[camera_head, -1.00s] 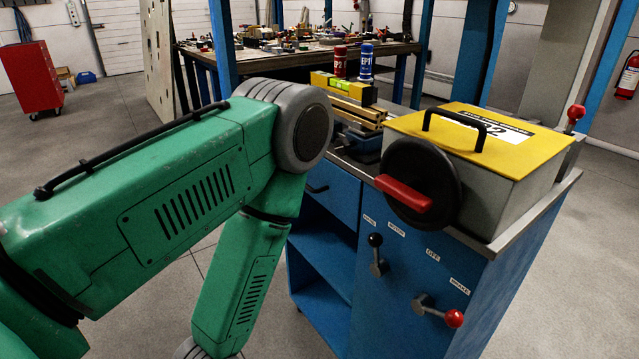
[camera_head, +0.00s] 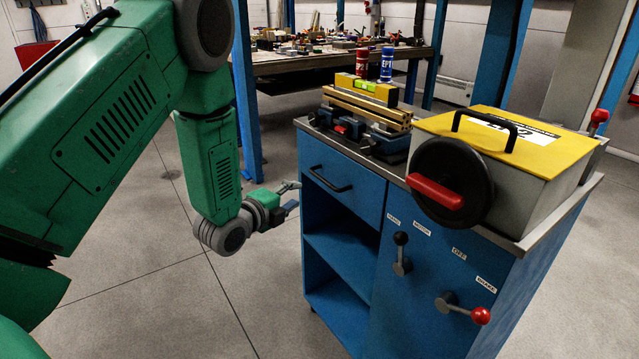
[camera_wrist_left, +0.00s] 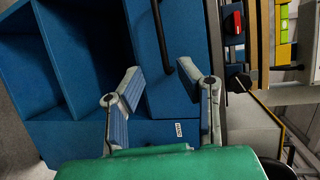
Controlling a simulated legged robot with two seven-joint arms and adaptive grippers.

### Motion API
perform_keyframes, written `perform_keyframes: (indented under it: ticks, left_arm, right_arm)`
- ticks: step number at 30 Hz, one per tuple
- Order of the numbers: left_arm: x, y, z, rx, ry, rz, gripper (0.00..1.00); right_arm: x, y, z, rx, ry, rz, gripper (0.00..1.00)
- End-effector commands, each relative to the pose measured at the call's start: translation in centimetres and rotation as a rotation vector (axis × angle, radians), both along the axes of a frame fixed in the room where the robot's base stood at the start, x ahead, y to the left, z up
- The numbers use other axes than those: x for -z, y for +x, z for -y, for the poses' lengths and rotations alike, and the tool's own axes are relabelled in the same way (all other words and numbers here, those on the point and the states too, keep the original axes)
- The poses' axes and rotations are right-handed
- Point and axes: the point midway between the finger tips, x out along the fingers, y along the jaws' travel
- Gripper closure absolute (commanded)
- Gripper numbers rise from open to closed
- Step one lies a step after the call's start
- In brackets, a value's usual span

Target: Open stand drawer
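The blue stand (camera_head: 345,215) has a shut drawer (camera_head: 341,183) at its top left, with a black bar handle (camera_head: 330,179). Open shelves lie under the drawer. My left gripper (camera_head: 293,196) is to the left of the drawer front, apart from the handle. In the left wrist view my left gripper (camera_wrist_left: 162,88) has its two fingers spread with nothing between them. The drawer front (camera_wrist_left: 150,50) and the black handle (camera_wrist_left: 160,36) show beyond the fingers, upper middle. My right gripper is in neither view.
A grey box with a yellow lid (camera_head: 510,140) and a black handwheel (camera_head: 452,184) sits on the stand. Two levers (camera_head: 401,254) (camera_head: 465,308) stick out of its front. A vise (camera_head: 368,130) holds bars and a level. The floor left of the stand is clear.

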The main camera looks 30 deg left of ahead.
Motion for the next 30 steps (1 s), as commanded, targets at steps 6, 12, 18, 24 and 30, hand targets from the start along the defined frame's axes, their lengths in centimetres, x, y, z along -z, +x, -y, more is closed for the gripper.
perform_keyframes:
  ticks: [6, 12, 18, 24, 30]
  left_arm:
    - [0.7, 2.8, -0.3, 0.001, 0.001, 0.005, 0.69]
    - [1.7, 7.0, -0.5, 0.000, -0.002, 0.004, 0.69]
    - [2.4, 10.7, -0.5, -0.001, -0.002, 0.003, 0.69]
    - [2.6, 12.8, -0.2, -0.001, 0.000, 0.001, 0.69]
    - [2.7, 13.3, -0.3, 0.000, -0.002, -0.001, 0.69]
  right_arm:
    - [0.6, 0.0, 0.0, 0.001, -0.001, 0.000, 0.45]
    - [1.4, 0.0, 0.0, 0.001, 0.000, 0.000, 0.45]
    - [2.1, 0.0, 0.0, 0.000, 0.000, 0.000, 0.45]
    - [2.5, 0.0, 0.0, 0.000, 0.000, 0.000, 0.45]
    - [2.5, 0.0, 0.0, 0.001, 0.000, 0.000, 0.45]
